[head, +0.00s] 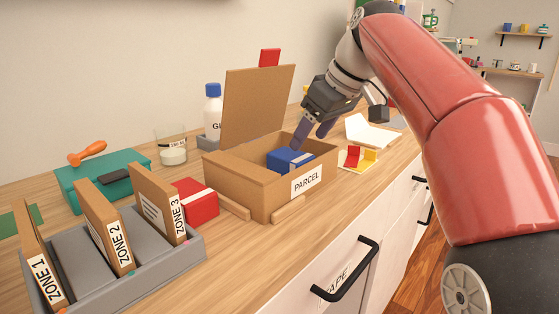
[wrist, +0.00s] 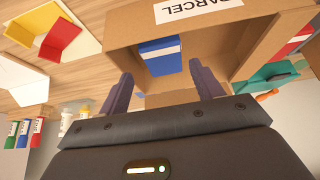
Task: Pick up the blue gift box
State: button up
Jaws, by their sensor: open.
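The blue gift box (head: 290,159) with a white band lies inside the open cardboard parcel box (head: 238,188), toward its right side. It also shows in the wrist view (wrist: 160,56), ahead of and between my two fingers. My gripper (head: 312,136) is over the parcel box, just above the blue gift box. In the wrist view my gripper (wrist: 163,85) has its fingers spread apart with nothing between the tips. Part of the blue gift box is hidden by the parcel's front wall in the head view. I cannot tell whether a finger touches it.
The parcel's raised lid (head: 256,105) stands at the back left of the opening. A red box (head: 196,204), a grey zone tray (head: 185,252), a teal case (head: 75,188), a glue bottle (head: 213,105) and a glass (head: 171,145) stand left. A red-and-yellow holder (head: 357,160) is right.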

aim_at(292, 155)
jog(key=shift+w+a+f, duration=0.25)
jog(key=shift+w+a, duration=0.1)
jog(key=shift+a, duration=0.1)
jog(key=x, duration=0.2)
jog(key=b+x, duration=0.1)
jog(key=x, duration=0.4)
jog(key=shift+a, duration=0.3)
jog(key=shift+r, duration=0.1)
jog(key=c, duration=0.8)
jog(key=shift+c, duration=0.2)
